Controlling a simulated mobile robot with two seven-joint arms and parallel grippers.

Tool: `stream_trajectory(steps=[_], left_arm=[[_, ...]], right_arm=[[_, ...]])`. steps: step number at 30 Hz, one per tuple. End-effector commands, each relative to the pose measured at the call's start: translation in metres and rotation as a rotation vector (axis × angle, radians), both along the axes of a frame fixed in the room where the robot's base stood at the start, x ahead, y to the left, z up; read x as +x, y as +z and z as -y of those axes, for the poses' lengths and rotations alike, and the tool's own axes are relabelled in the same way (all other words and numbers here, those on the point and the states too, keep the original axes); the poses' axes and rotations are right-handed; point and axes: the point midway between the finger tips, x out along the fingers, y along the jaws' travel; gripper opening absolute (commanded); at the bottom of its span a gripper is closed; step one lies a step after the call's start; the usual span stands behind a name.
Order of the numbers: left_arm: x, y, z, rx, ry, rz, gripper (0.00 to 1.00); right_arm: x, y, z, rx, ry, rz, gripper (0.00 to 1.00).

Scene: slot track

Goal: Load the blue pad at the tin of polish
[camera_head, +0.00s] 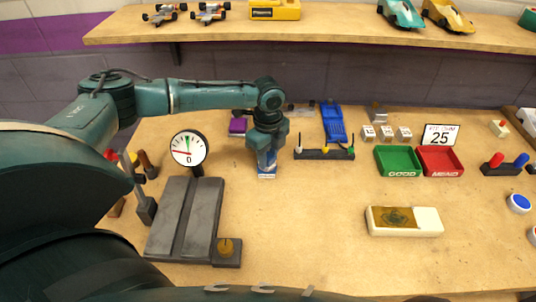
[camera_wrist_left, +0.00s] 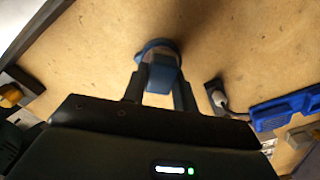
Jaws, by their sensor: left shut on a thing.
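My left gripper (camera_head: 267,158) points down over the middle left of the bench. It is shut on the blue pad, which shows as a blue block between the fingers in the left wrist view (camera_wrist_left: 162,72). A round blue-rimmed tin (camera_wrist_left: 150,44), seemingly the tin of polish, lies just beyond the pad's end in that view. The pad overlaps the tin there; I cannot tell whether they touch. In the head view the gripper hides most of the tin, and a small white label (camera_head: 267,177) shows in front. My right gripper is not in view.
A dark slotted track (camera_head: 170,218) and a round dial (camera_head: 188,148) stand left of the gripper. A peg rack (camera_head: 325,154) and blue tray (camera_head: 334,123) are right of it. Green (camera_head: 398,161) and red (camera_head: 440,161) trays lie farther right. The front middle is clear.

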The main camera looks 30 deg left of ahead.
Motion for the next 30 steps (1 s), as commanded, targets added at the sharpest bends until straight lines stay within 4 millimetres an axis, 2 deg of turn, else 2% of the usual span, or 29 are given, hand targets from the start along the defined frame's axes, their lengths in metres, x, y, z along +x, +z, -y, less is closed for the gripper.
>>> stream_trajectory(steps=[30], left_arm=[[-0.0003,-0.0031,-0.0001,0.000,0.000,-0.001,0.10]], right_arm=[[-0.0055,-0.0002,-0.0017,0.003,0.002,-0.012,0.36]])
